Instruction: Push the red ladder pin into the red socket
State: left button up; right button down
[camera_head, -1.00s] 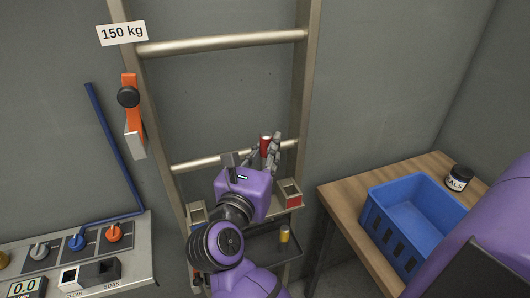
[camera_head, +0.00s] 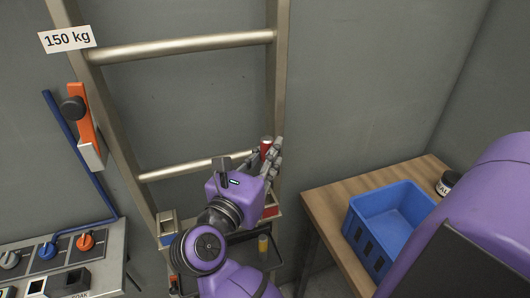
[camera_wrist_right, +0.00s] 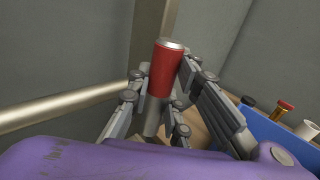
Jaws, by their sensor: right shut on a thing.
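The red ladder pin (camera_head: 266,150), a red cylinder with a silver end, stands roughly upright between the fingers of my right gripper (camera_head: 268,158). In the right wrist view the pin (camera_wrist_right: 165,72) shows clearly, with the gripper (camera_wrist_right: 158,105) shut around its lower part. The red socket (camera_head: 271,211), a small box with a red front, sits lower on the ladder's right side. The pin is above it and apart from it. My wrist partly hides the socket. My left gripper is not in view.
The ladder (camera_head: 180,48) stands against the grey wall, its lower rung (camera_head: 185,170) beside my gripper. A yellow cylinder (camera_head: 263,244) is below the socket. A wooden table (camera_head: 322,207) with a blue crate (camera_head: 385,215) is at right; a control panel (camera_head: 110,245) is at left.

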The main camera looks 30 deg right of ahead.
jog(key=shift+f+b, duration=0.45)
jog(key=shift+f, duration=0.1)
notch_tip(320, 180, down, 4)
jog(key=shift+r+b, duration=0.25)
jog(key=shift+b, duration=0.8)
jog(key=shift+f, duration=0.3)
jog(key=shift+f+b, duration=0.3)
jog(key=shift+b, duration=0.25)
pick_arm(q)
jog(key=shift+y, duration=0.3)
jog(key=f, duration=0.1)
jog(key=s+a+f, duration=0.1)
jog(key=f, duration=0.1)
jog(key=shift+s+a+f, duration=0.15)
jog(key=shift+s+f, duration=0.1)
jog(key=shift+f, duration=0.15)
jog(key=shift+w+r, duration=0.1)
